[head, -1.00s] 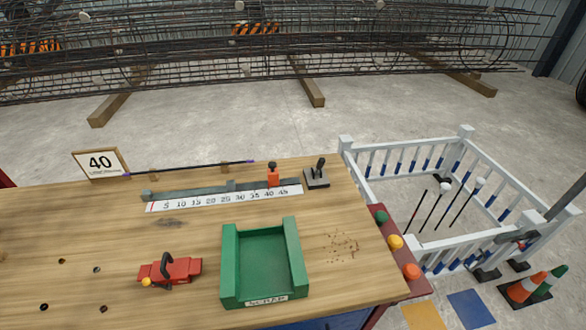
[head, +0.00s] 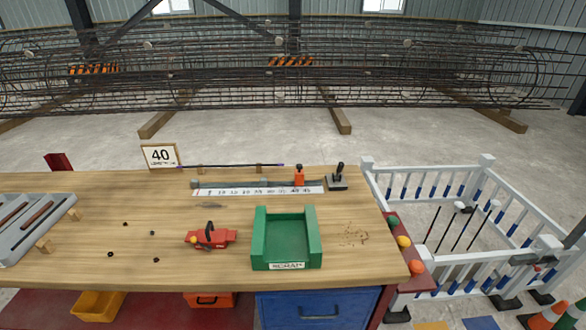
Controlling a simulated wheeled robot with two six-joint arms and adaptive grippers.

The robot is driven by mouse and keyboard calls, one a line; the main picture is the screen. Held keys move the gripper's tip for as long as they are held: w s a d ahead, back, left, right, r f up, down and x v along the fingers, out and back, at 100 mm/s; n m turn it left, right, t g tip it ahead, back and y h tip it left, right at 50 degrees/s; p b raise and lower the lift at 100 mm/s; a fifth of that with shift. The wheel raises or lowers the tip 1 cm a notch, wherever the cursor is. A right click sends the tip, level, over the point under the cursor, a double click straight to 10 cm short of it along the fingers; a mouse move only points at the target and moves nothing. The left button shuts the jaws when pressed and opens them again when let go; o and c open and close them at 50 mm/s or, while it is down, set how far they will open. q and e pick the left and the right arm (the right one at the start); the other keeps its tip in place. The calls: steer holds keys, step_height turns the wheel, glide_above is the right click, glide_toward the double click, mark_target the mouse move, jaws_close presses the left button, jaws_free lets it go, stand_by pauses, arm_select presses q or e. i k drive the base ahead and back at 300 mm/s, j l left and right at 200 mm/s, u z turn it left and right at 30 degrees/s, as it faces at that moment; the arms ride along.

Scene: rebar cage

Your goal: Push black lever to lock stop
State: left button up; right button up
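The black lever (head: 340,170) stands upright on a small dark base (head: 338,184) at the back right of the workbench. Just left of it, an orange block with a black top (head: 299,177), which looks like the stop, sits on a grey rail (head: 240,187) near the 40 mark. A white number scale (head: 258,191) runs along the front of the rail. A thin dark rod (head: 230,166) with purple ends lies behind the rail on small wooden supports. Neither of my grippers is in view.
A "40" sign (head: 160,156) stands at the back left. A green scrap tray (head: 260,240) and a red tool (head: 210,237) are nearer the front. A grey tray (head: 62,200) is at left. Coloured buttons (head: 403,241) and a white fence (head: 460,170) are at right.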

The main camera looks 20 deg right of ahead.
mark_target(339, 167)
steer(key=l+u, duration=0.2)
steer(key=u, duration=0.15)
steer(key=l+u, duration=0.45)
steer(key=u, duration=0.2)
steer(key=k+l, duration=0.1)
steer(key=l, duration=0.4)
steer(key=k+l, duration=0.1)
steer(key=l, duration=0.4)
steer(key=k+l, duration=0.15)
steer(key=l, duration=0.35)
steer(key=k+l, duration=0.1)
steer(key=l, duration=0.4)
steer(key=k+l, duration=0.1)
steer(key=l, duration=0.4)
steer(key=k+l, duration=0.1)
steer(key=l, duration=0.35)
steer(key=k+l, duration=0.15)
steer(key=l, duration=0.35)
